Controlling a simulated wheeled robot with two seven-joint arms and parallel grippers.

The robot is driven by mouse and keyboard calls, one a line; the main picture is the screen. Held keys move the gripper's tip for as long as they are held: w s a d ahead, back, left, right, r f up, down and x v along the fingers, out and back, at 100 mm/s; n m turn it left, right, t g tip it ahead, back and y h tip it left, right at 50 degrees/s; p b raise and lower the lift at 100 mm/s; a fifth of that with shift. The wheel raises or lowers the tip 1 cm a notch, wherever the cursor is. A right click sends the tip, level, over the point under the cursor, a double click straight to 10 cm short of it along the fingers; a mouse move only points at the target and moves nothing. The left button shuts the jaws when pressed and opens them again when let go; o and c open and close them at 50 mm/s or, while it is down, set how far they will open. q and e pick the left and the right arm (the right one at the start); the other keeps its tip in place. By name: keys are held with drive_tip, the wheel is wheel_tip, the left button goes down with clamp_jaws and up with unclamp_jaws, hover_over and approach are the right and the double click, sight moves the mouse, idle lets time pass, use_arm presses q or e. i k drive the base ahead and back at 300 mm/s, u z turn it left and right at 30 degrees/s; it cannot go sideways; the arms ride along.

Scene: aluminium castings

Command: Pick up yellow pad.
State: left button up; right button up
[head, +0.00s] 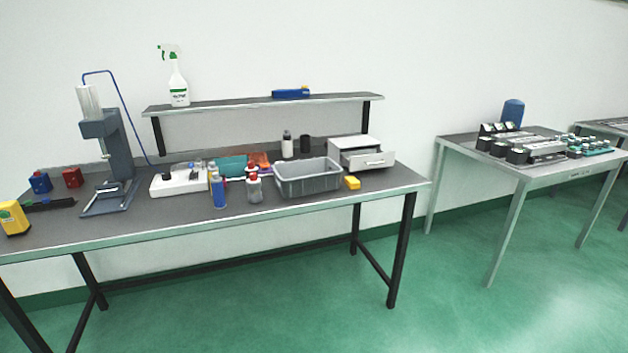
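A small yellow pad (352,183) lies on the dark top of the workbench (130,219), near its right front edge. It sits just right of a grey crate (308,184) and in front of a white drawer unit (362,152). Nothing covers it. A larger yellow object (13,218) stands at the bench's far left end, partly cut off by the picture edge. Neither of my grippers shows in the head view.
Several bottles (218,190) stand left of the crate. A press-like stand (108,160) rises at the left. A shelf (265,101) holds a spray bottle (177,84). The drawer unit's drawer is partly open. Clear floor lies before the bench.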

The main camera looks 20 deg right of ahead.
sight(351, 182)
drive_tip(key=z, duration=1.95)
drive_tip(key=i, duration=4.7)
drive_tip(key=u, duration=3.35)
